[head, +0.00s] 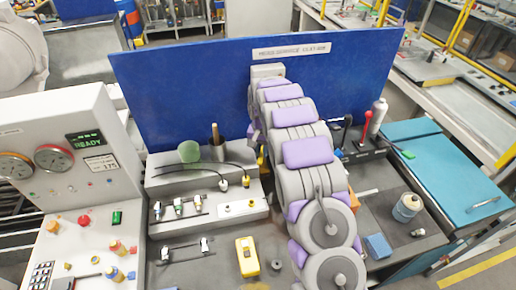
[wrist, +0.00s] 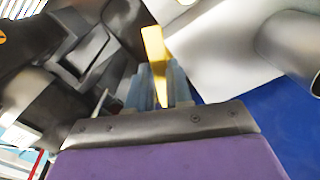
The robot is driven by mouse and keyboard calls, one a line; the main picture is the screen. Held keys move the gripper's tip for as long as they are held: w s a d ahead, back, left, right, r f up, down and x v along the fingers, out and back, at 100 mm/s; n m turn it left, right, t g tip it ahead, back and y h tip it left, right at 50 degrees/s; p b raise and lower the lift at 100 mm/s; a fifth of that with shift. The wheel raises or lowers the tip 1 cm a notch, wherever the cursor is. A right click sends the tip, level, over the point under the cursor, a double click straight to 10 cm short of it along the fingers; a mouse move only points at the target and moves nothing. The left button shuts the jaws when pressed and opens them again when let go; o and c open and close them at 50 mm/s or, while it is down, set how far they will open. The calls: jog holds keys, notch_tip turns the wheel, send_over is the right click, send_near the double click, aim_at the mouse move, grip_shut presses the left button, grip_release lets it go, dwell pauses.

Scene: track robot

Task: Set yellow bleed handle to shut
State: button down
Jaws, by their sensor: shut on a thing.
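The yellow bleed handle (wrist: 154,52) shows in the wrist view as a narrow yellow bar running down between the blue-grey fingers of my gripper (wrist: 159,88). The fingers are shut on it, and its lower part is partly hidden by them. In the head view my grey and purple arm covers most of the gripper and the handle. Only a small yellow patch (head: 262,162) shows at the arm's left edge, and I cannot tell if it is the handle. The handle's exact angle on its valve cannot be told.
A stepped grey block (head: 205,212) with small valves sits left of my arm. A blue backboard (head: 180,90) rises behind. At right are a red-handled lever (head: 375,115) and a bottle (head: 406,207).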

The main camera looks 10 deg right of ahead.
jog(key=shift+s+d+n+p, duration=0.15)
jog(key=shift+d+n, duration=0.2)
jog(key=shift+n, duration=0.5)
jog(key=shift+d+n+p, duration=0.1)
jog(key=shift+d+n, duration=0.3)
jog(key=shift+n, duration=0.4)
jog(key=shift+s+d+n+p, duration=0.15)
jog(key=shift+d+n, duration=0.2)
jog(key=shift+n, duration=0.5)
jog(key=c, duration=1)
grip_release()
notch_tip(320, 180, up, 17)
jog(key=shift+w+r+p, duration=0.15)
jog(key=shift+p, duration=0.15)
